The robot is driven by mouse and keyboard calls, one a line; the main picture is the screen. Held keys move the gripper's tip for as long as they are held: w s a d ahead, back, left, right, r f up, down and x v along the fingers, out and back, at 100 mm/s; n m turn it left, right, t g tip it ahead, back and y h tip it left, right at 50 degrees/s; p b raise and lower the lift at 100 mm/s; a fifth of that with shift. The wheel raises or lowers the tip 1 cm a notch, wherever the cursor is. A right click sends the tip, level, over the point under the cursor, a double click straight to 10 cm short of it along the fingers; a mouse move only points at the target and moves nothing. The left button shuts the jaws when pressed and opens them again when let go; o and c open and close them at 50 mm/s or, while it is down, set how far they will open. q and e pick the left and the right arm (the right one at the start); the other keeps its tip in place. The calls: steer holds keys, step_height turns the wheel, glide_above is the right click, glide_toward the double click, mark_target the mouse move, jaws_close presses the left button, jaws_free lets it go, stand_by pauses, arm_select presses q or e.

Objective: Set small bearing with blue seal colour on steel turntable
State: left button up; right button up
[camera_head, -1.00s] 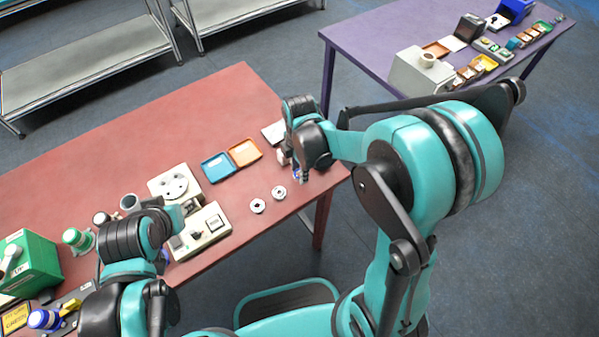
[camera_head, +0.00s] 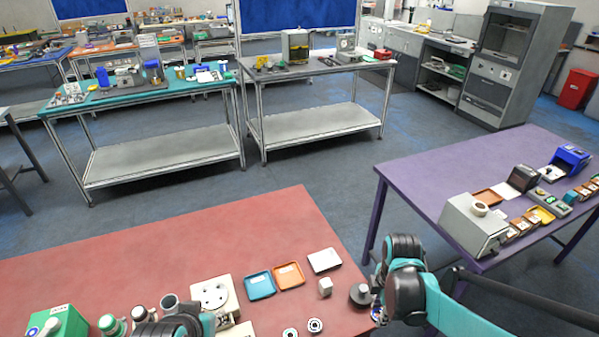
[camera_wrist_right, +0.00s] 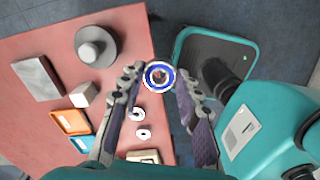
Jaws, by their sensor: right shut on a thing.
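My right gripper (camera_wrist_right: 160,85) is shut on a small bearing with a blue ring (camera_wrist_right: 158,76), held at its fingertips near the table's right edge. In the head view, the right gripper (camera_head: 378,312) is partly hidden by its own wrist. A round grey disc with a raised centre, apparently the steel turntable (camera_wrist_right: 97,58), stands apart from the bearing; it also shows just left of the gripper in the head view (camera_head: 361,294). My left gripper (camera_head: 208,322) is at the bottom edge, mostly hidden by its wrist; its fingers cannot be made out.
Two pale bearings (camera_head: 315,325) lie on the red table (camera_head: 130,268). A white cube (camera_head: 325,286), flat grey plate (camera_head: 324,260), orange tray (camera_head: 289,275) and blue tray (camera_head: 260,285) are nearby. A purple table (camera_head: 415,175) stands to the right, across a gap.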

steer(key=w+a+f+m, duration=0.1)
steer(key=w+m, duration=0.1)
steer(key=m, duration=0.3)
steer(key=w+a+f+m, duration=0.1)
steer(key=m, duration=0.3)
steer(key=w+a+f+m, duration=0.1)
steer(key=w+a+m, duration=0.1)
steer(key=m, duration=0.3)
steer(key=shift+w+f+m, duration=0.3)
steer(key=shift+f, duration=0.05)
steer(key=m, duration=0.1)
steer(key=w+m, duration=0.1)
steer(key=m, duration=0.1)
steer(key=shift+a+f, duration=0.35)
steer(key=shift+f, duration=0.05)
